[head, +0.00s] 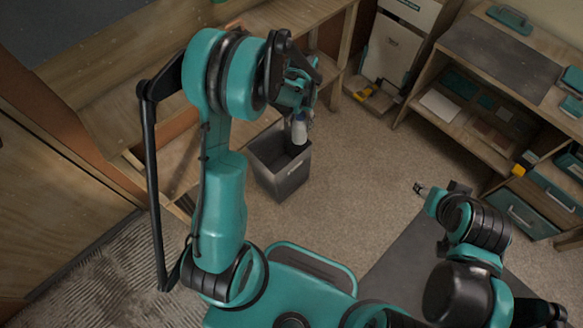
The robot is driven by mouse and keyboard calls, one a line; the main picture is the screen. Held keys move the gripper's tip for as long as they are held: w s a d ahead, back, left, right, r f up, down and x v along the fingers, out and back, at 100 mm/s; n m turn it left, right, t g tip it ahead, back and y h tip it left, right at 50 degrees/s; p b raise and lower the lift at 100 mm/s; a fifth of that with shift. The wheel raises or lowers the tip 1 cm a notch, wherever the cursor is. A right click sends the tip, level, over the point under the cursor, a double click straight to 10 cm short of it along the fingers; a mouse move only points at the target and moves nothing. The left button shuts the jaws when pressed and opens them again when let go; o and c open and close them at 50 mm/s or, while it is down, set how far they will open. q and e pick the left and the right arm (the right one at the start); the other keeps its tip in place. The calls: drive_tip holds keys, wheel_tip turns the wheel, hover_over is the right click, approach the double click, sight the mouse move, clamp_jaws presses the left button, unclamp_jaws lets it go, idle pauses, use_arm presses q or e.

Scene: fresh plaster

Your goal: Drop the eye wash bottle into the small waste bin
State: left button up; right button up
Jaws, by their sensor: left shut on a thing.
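The eye wash bottle (299,130) is a small pale bottle with a whitish-blue body. My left gripper (297,108) is shut on it and holds it hanging down, over the small waste bin as seen from above. The small waste bin (281,178) is a dark grey open box on the floor, and the bottle covers part of its far rim. The height of the bottle above the bin is hard to tell. My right gripper (421,189) is at the right, away from the bin; its fingers are too small to read.
A wooden bench (170,125) stands left of the bin. A wooden shelf unit (470,115) with flat items and teal drawers (550,195) is at the right. A white cabinet (392,48) is at the back. The carpet (360,150) between the bin and shelf is clear.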

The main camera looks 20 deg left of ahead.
use_arm(q)
drive_tip(key=w+a+f+b, duration=0.3)
drive_tip(key=a+f, duration=0.2)
drive_tip(key=f, duration=0.5)
drive_tip(key=w+a+f+b, duration=0.2)
drive_tip(key=w+a+f, duration=0.2)
drive_tip(key=f, duration=0.7)
drive_tip(key=w+a+f+n+b, duration=0.1)
drive_tip(key=w+a+f+b, duration=0.2)
drive_tip(key=a+f, duration=0.5)
wheel_tip(320, 180, down, 3)
drive_tip(key=shift+w+f+b, duration=0.1)
drive_tip(key=shift+w+b, duration=0.2)
drive_tip(key=shift+w, duration=0.45)
drive_tip(key=o, duration=1.5)
drive_tip(key=shift+c, duration=0.2)
wheel_tip(320, 180, up, 12)
